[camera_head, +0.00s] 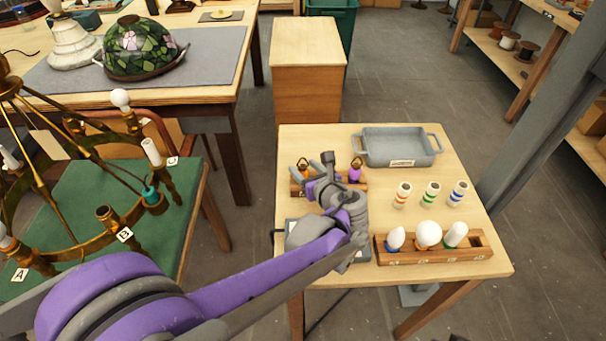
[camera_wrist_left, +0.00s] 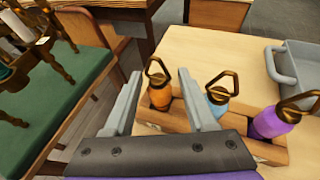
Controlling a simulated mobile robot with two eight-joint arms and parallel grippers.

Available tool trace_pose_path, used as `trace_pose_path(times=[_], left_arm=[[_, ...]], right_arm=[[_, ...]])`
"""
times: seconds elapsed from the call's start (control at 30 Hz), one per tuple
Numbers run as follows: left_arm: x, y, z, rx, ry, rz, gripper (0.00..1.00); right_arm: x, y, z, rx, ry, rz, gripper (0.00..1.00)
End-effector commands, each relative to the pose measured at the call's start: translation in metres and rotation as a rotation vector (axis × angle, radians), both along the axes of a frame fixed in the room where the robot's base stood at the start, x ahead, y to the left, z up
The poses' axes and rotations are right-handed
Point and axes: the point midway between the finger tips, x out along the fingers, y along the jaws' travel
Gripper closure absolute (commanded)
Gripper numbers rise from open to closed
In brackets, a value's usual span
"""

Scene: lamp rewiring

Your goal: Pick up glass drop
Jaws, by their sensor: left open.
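Three glass drops with brass loops stand in a small wooden rack (camera_head: 358,186). In the left wrist view they are an orange drop (camera_wrist_left: 160,97), a blue drop (camera_wrist_left: 217,95) and a purple drop (camera_wrist_left: 270,124). The purple drop (camera_head: 355,173) also shows in the head view; the blue one is hidden there behind my gripper. My left gripper (camera_head: 314,165) is open at the rack. In the left wrist view the orange drop shows between its fingers (camera_wrist_left: 159,80), which do not visibly grip it. My right gripper is not in view.
A grey tray (camera_head: 437,148) stands at the table's back. Several striped cylinders (camera_head: 431,195) and a wooden bulb rack (camera_head: 432,253) stand to the right. A brass chandelier (camera_head: 104,213) is over the green-topped stand (camera_head: 206,171) at left.

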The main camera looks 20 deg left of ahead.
Motion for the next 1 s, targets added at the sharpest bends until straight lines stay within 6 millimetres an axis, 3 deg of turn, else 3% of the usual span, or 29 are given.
trace_pose_path(times=[0.2,0.53,0.83,1.0], left_arm=[[0.019,0.025,-0.011,0.000,0.000,0.002,0.44],[0.023,0.029,-0.014,-0.001,-0.001,0.000,0.44],[0.023,0.029,-0.014,-0.001,-0.001,0.001,0.97],[0.023,0.029,-0.014,-0.001,-0.001,0.001,1.00]], right_arm=[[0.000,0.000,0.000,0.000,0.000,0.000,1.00],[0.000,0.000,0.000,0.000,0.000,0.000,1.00],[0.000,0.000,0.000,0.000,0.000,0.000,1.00],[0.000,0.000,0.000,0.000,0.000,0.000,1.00]])
